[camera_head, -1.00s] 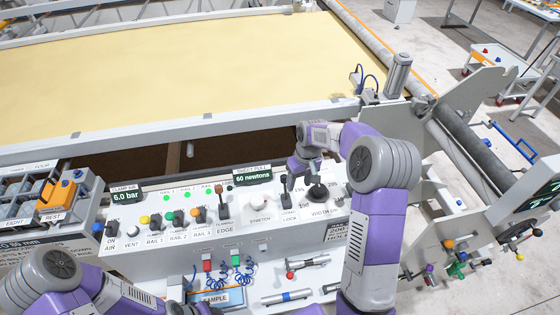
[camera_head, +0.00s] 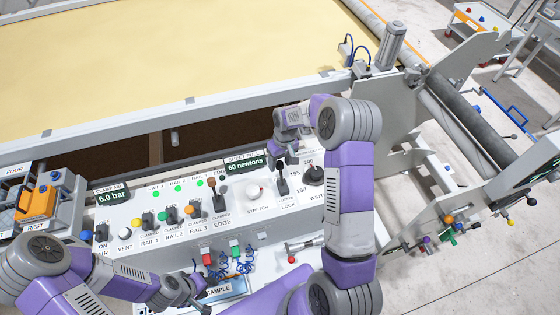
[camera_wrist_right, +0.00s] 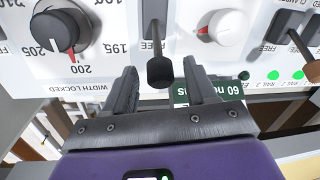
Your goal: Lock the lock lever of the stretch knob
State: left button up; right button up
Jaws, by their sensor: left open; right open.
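The stretch knob (camera_head: 253,192) is a white knob with a red mark on the control panel. It also shows at the top of the right wrist view (camera_wrist_right: 226,27). Its lock lever (camera_head: 281,181) is a dark lever with a black tip, right of the knob. In the upside-down right wrist view, the lever (camera_wrist_right: 160,70) stands between my right gripper's fingertips, with a FREE label beside it. My right gripper (camera_wrist_right: 160,75) is open, with a gap on both sides of the lever tip. My left gripper (camera_head: 187,292) is open and empty at the panel's lower front.
The black width knob (camera_head: 314,175) stands just right of the lever. A brown-topped edge lever (camera_head: 221,195) and several rail levers stand to the left. The sheet pull display (camera_head: 246,162) reads 60 newtons behind the stretch knob. The gantry rail runs behind the panel.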

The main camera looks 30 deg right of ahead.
grip_shut()
dwell(0.3)
